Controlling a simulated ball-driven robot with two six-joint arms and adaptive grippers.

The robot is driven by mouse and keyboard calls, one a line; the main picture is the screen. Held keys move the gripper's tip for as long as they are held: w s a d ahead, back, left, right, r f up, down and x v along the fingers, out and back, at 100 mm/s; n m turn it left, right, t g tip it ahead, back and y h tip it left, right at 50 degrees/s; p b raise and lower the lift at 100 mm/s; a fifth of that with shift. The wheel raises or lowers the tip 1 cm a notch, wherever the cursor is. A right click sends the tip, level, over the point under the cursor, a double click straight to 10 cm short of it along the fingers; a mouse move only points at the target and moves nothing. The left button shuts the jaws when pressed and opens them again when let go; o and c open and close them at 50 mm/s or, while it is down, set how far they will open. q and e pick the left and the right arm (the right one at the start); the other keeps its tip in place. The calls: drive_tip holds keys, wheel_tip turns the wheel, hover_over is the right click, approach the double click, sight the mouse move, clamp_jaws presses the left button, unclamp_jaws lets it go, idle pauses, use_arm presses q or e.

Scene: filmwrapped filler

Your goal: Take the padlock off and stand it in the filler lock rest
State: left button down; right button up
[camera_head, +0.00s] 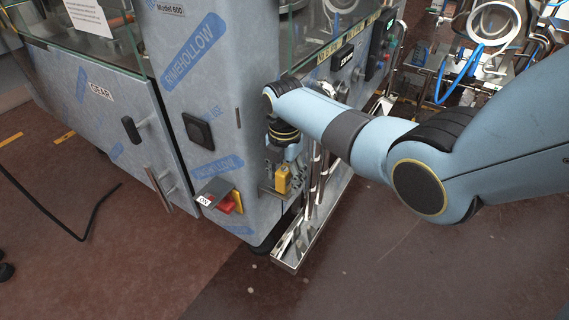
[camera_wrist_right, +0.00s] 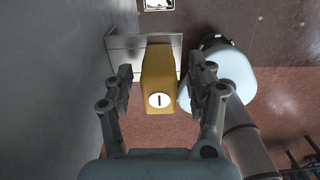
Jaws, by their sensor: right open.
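The yellow padlock (camera_head: 283,181) is upright at a small steel bracket, seemingly the filler lock rest (camera_head: 266,190), on the machine's right-hand face near the corner. In the right wrist view the padlock body (camera_wrist_right: 159,82), with a white oval label, is between the fingers, in front of the steel plate (camera_wrist_right: 120,43). My right gripper (camera_wrist_right: 165,76) is open, one finger on each side with visible gaps. In the head view the right gripper (camera_head: 284,162) is mostly hidden by its wrist. The shackle and the padlock's seating are hidden. My left gripper is out of view.
A red and yellow switch (camera_head: 233,203) with a white-tagged grey cover (camera_head: 213,191) is on the machine's front. A steel tray (camera_head: 290,249) runs along the floor at its right side. A black cable (camera_head: 90,222) lies at left. The foreground floor is clear.

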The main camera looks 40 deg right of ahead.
wheel_tip(320, 180, up, 12)
drive_tip(key=shift+f, duration=0.25)
drive_tip(key=s+a+f+m+t, duration=0.1)
drive_tip(key=s+f+m, duration=0.1)
drive_tip(key=s+m, duration=0.85)
drive_tip(key=s+a+r+m+t, duration=0.1)
drive_tip(key=s+r+m, duration=0.2)
drive_tip(key=s+m, duration=0.4)
drive_tip(key=s+a+r+m+t, duration=0.1)
drive_tip(key=s+r+m, duration=0.3)
drive_tip(key=s, duration=0.5)
wheel_tip(320, 180, down, 31)
drive_tip(key=s+d+g+b, duration=0.1)
drive_tip(key=s+d+b, duration=0.1)
drive_tip(key=s+b, duration=0.1)
drive_tip(key=s+d+f+g+b, duration=0.1)
drive_tip(key=s+f+b, duration=0.1)
drive_tip(key=s+f, duration=1.4)
drive_tip(key=shift+s+f+m+h, duration=0.15)
drive_tip(key=shift+s+m+h, duration=0.25)
drive_tip(key=shift+s, duration=0.2)
